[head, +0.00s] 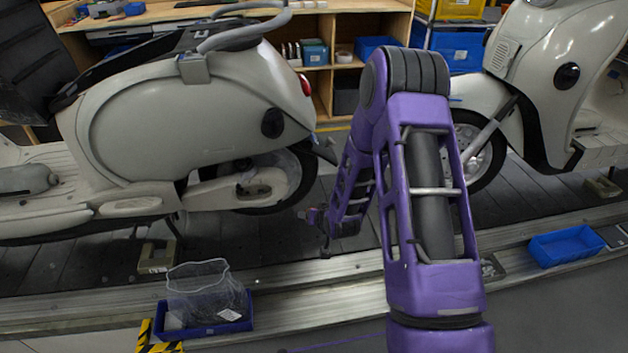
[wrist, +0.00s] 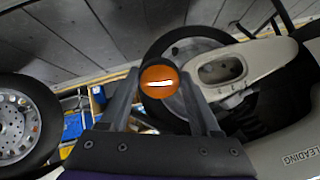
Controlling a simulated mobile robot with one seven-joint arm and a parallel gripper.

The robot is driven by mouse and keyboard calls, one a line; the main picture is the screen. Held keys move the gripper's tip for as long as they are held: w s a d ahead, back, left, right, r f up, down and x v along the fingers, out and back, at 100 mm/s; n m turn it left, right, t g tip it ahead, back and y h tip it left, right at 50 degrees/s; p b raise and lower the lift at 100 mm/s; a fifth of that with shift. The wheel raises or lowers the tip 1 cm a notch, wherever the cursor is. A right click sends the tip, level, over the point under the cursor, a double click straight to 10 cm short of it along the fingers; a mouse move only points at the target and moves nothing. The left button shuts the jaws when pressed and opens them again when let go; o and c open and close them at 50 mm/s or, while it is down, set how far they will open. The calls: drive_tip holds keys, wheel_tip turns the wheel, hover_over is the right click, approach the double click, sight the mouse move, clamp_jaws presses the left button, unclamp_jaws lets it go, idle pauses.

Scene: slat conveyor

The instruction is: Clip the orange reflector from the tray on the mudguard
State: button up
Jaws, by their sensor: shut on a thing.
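My gripper (wrist: 160,84) is shut on the round orange reflector (wrist: 158,82), whose orange face with a bright streak shows between the fingers in the wrist view. In the head view my gripper (head: 311,216) is small and low, beside the rear wheel of the left scooter; the reflector is too small to make out there. A dark mudguard (head: 326,152) juts out behind that rear wheel, above my gripper. In the wrist view the wheel (wrist: 205,62) lies beyond the reflector, with a visible gap not measurable. A blue tray (head: 566,256) at the right of the rail looks empty.
The left scooter (head: 190,115) and another scooter (head: 550,80) stand on the slat conveyor. A blue bin (head: 247,322) with a clear bag sits front left. My arm crosses the middle of the head view. Wooden shelves (head: 320,90) with boxes stand behind.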

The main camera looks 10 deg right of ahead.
drive_tip(key=w+r+m+t+b, duration=0.1)
drive_tip(key=w+r+t+b, duration=0.1)
drive_tip(key=w+r+t, duration=0.25)
drive_tip(key=m+t+h, duration=0.1)
drive_tip(key=t+h, duration=0.1)
drive_tip(key=t, duration=0.2)
approach(306, 146)
drive_tip(key=shift+w+f+b, duration=0.1)
drive_tip(key=shift+w+b, duration=0.35)
drive_tip(key=shift+w, duration=0.9)
drive_tip(key=shift+w, duration=0.25)
drive_tip(key=shift+w, duration=0.5)
drive_tip(key=shift+w, duration=0.15)
drive_tip(key=shift+w, duration=0.65)
drive_tip(key=shift+w, duration=0.15)
